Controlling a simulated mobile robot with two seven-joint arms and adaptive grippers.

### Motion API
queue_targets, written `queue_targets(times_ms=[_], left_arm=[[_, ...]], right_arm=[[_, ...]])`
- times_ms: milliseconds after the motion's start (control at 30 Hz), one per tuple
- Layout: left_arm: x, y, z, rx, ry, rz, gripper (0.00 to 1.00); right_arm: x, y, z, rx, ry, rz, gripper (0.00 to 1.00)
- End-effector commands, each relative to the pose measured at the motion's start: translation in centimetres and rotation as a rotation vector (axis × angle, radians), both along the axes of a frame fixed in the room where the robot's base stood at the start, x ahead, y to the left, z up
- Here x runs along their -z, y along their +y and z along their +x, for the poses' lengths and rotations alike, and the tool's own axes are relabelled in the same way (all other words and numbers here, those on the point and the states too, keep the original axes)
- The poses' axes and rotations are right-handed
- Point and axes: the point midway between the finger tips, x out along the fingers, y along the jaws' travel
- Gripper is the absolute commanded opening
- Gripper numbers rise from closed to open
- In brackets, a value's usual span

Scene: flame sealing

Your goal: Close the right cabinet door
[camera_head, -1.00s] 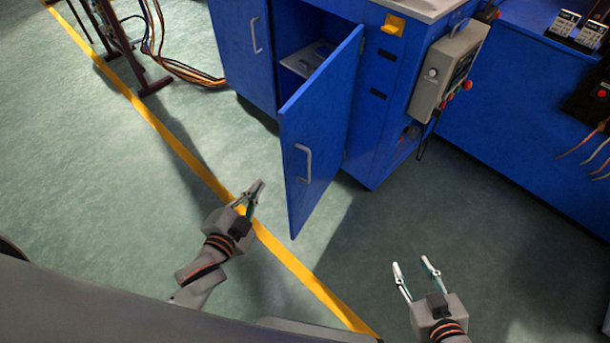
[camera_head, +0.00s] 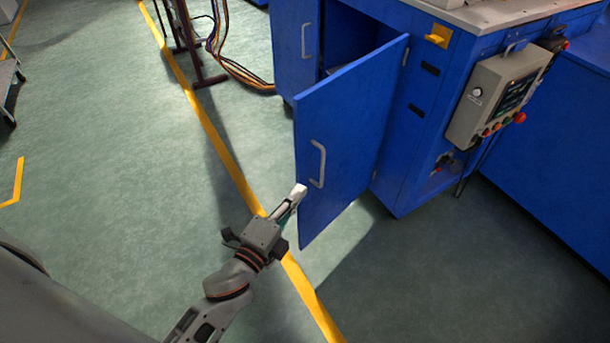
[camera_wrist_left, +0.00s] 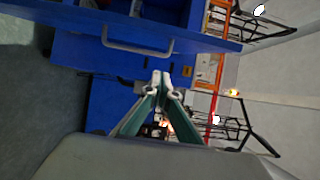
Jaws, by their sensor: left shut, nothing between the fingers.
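The right cabinet door (camera_head: 350,125) is a blue panel that stands open, swung out from the blue cabinet (camera_head: 415,135). Its grey handle (camera_head: 320,163) is on the face turned to me. The handle also shows near the top of the left wrist view (camera_wrist_left: 138,48). My left gripper (camera_head: 300,192) is shut and empty. Its fingertips overlap the door's free edge in the head view, just below and left of the handle; I cannot tell if they touch. The shut fingers (camera_wrist_left: 160,80) show in the left wrist view. My right gripper is not in view.
The left cabinet door (camera_head: 297,45) looks shut. A grey control box (camera_head: 500,95) with buttons juts from the cabinet's right side. Cables (camera_head: 240,70) and a dark stand are at the back left. Green floor (camera_head: 130,190) is clear on the left.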

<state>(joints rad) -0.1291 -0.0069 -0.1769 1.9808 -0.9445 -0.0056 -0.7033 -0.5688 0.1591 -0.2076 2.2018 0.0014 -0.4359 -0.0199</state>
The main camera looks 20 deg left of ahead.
Motion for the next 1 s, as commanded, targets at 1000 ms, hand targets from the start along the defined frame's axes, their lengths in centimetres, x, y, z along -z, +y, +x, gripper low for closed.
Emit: queue_targets(times_ms=[1000], left_arm=[[-0.1,2.2,11.0,0.0,0.0,-0.002,0.0]], right_arm=[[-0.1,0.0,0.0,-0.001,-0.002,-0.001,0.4]])
